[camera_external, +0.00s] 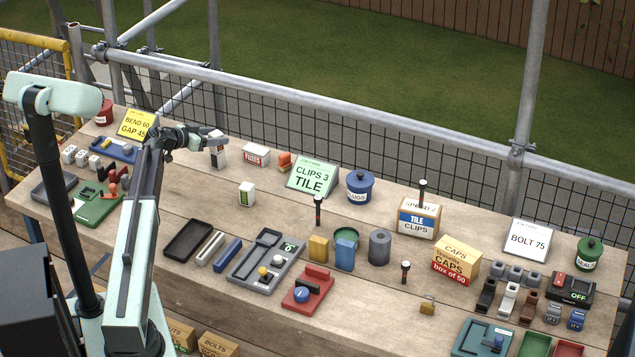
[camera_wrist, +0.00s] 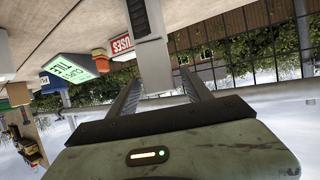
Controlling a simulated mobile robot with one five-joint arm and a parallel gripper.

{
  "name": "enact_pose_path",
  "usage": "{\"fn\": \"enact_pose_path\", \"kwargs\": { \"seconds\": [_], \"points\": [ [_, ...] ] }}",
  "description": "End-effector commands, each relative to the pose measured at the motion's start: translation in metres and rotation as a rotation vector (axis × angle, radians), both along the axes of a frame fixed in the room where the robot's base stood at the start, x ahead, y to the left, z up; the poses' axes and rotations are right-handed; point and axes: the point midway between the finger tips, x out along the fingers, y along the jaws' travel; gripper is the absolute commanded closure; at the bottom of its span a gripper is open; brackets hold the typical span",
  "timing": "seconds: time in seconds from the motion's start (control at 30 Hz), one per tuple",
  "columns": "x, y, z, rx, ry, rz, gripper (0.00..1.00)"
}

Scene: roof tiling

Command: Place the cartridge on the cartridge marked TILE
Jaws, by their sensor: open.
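A pale upright cartridge (camera_external: 218,155) with a dark band stands near the back of the bench. My gripper (camera_external: 217,134) is open at its top. In the wrist view the open fingers (camera_wrist: 160,82) lie on either side of a grey-and-white upright body (camera_wrist: 150,58), seemingly this cartridge; I cannot tell whether they touch it. A second white cartridge (camera_external: 247,194) with a green label stands nearer the front; its lettering is too small to read. A green sign (camera_external: 313,178) reading "CLIPS 3 TILE" stands to its right. It also shows in the wrist view (camera_wrist: 78,66).
A red-and-white FUSES box (camera_external: 256,154) and an orange item (camera_external: 285,161) stand right of the gripper. A black tray (camera_external: 188,240) lies in front. Bare wood surrounds the green-labelled cartridge.

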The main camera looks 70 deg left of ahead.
Motion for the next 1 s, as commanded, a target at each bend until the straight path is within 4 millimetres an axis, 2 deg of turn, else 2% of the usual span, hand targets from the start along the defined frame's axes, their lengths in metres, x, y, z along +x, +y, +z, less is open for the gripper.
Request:
{"fn": "enact_pose_path", "kwargs": {
  "seconds": [0.1,0.3,0.43,0.6,1.0],
  "points": [
    [-0.025,-0.012,0.016,0.000,0.000,0.002,0.42],
    [-0.068,-0.030,0.035,0.000,0.000,0.003,0.42],
    [-0.086,-0.037,0.042,0.000,0.000,0.002,0.42],
    [-0.096,-0.040,0.044,0.000,0.000,0.000,0.42],
    [-0.096,-0.040,0.043,0.000,0.000,0.000,0.42]
  ]
}}
